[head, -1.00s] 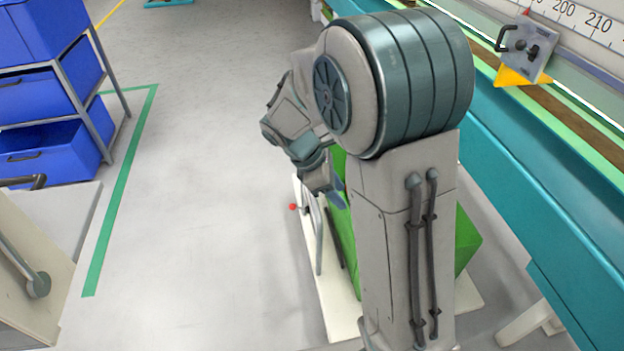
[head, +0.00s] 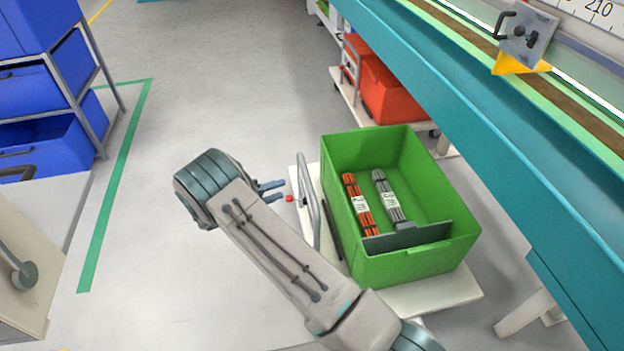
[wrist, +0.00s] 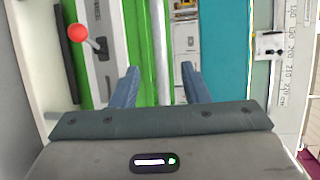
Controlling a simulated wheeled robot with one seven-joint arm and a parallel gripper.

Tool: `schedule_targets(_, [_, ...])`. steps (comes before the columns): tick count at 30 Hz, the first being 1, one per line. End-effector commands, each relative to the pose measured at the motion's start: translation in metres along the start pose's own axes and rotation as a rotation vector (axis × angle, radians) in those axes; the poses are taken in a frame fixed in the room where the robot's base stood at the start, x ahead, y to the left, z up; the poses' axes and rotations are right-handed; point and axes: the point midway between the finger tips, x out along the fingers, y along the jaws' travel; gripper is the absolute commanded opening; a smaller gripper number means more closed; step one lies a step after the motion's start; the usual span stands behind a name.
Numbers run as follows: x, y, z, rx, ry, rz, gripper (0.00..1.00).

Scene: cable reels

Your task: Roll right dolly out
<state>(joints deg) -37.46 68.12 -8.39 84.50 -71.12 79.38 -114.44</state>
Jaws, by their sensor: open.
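The dolly (head: 430,298) is a white platform bearing a green crate (head: 400,265), standing beside the teal bench. A grey bar handle (head: 309,200) rises on its left side, with a red-knobbed lever (head: 290,198) next to it. My gripper (head: 280,191) is open just left of the handle, its fingers pointing at it. In the wrist view the handle bar (wrist: 162,50) runs upright ahead of and between the open fingers (wrist: 155,85). The red knob (wrist: 79,33) is to the left there. The bar's contact with the fingers cannot be told.
The green crate holds an orange bundle (head: 359,205) and a grey bundle (head: 388,196). Another dolly with red crates (head: 392,98) stands farther back under the teal bench (head: 500,150). Blue drawers (head: 45,90) stand at the left. The floor (head: 200,110) between is clear.

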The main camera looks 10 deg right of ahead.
Motion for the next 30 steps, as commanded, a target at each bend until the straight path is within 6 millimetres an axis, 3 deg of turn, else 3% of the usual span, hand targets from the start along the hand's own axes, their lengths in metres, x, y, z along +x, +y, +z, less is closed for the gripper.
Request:
schedule_targets(5, [0.020, 0.003, 0.000, -0.008, -0.002, -0.005, 0.41])
schedule_targets(19, [0.114, 0.003, 0.000, -0.005, 0.000, -0.002, 0.41])
schedule_targets(24, [0.131, 0.002, 0.000, -0.005, -0.001, -0.002, 0.41])
schedule_targets(30, [0.137, 0.001, 0.001, -0.005, -0.003, -0.001, 0.41])
